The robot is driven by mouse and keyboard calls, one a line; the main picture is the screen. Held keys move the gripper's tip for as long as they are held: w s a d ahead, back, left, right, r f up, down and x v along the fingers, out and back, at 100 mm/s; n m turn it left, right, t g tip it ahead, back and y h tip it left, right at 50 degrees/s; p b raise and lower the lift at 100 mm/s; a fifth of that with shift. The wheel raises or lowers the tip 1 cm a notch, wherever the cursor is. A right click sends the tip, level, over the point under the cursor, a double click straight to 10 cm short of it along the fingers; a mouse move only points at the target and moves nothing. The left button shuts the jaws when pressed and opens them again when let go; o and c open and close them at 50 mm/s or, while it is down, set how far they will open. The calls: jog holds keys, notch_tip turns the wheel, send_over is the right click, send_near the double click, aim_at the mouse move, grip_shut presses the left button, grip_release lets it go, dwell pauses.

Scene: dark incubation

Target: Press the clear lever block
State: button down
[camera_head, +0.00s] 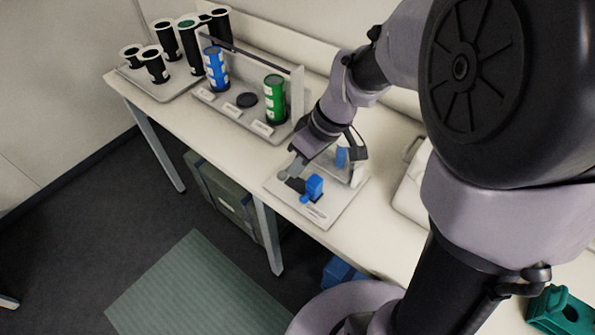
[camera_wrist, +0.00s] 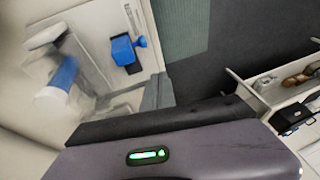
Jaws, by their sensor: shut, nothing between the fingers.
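A pale plate (camera_head: 336,208) on the bench carries a blue lever block (camera_head: 313,187) near its front and a second blue part (camera_head: 342,156) behind it. I cannot read which one is marked clear. My gripper (camera_head: 290,176) is shut and empty, low over the plate's left side, just left of the front blue block; I cannot tell whether it touches anything. In the wrist view the front blue block (camera_wrist: 123,50) sits on the plate's dark slot, and the other blue part (camera_wrist: 64,76) is at left, partly blurred.
A rack with a blue-banded tube (camera_head: 215,70) and a green tube (camera_head: 274,100) stands left of the plate. Several black cups (camera_head: 165,50) stand beyond it. A white case (camera_head: 412,190) is at right. The bench's front edge runs close to the plate.

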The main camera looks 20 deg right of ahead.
jog(key=r, duration=0.2)
jog(key=r+p, duration=0.1)
jog(key=r, duration=0.2)
jog(key=shift+s+d+r+p, duration=0.25)
jog(key=shift+r+p, duration=0.1)
dwell(0.5)
